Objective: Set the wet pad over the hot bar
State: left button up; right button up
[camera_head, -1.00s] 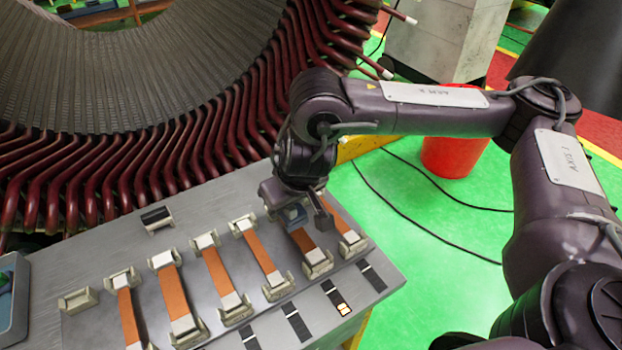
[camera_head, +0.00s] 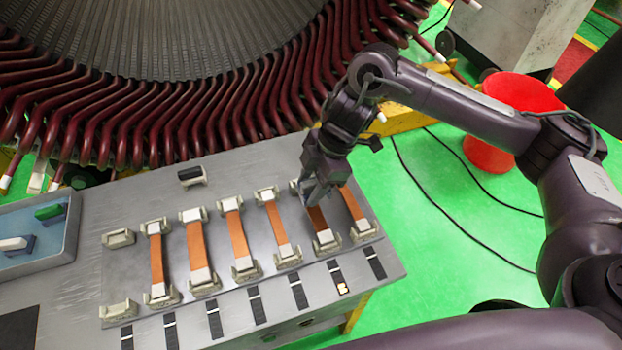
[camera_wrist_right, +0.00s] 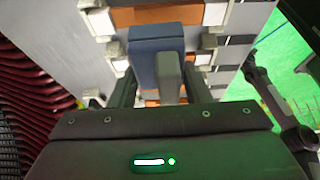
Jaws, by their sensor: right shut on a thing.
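My right gripper (camera_head: 314,194) is shut on a blue pad with a grey grip; the pad (camera_wrist_right: 157,47) shows between the fingers in the right wrist view. The gripper is at the upper part of the second copper bar from the right. The bar's far end is hidden. My left gripper is not in view.
Several copper bars lie in pale clamps on the grey bench (camera_head: 150,195). A blue tray (camera_head: 70,250) at the left holds a green-handled pad (camera_head: 50,212) and a white-handled one (camera_head: 14,244). The wound stator (camera_head: 180,130) rises behind. A red bin (camera_head: 490,150) stands right.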

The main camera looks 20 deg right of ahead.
aim_at(311, 211)
jog(key=shift+f+b, duration=0.45)
jog(key=shift+f, duration=0.1)
jog(key=shift+f+b, duration=0.7)
jog(key=shift+f, duration=0.05)
jog(key=shift+f+b, duration=1.1)
jog(key=shift+f, duration=1)
jog(key=shift+s+f, duration=0.1)
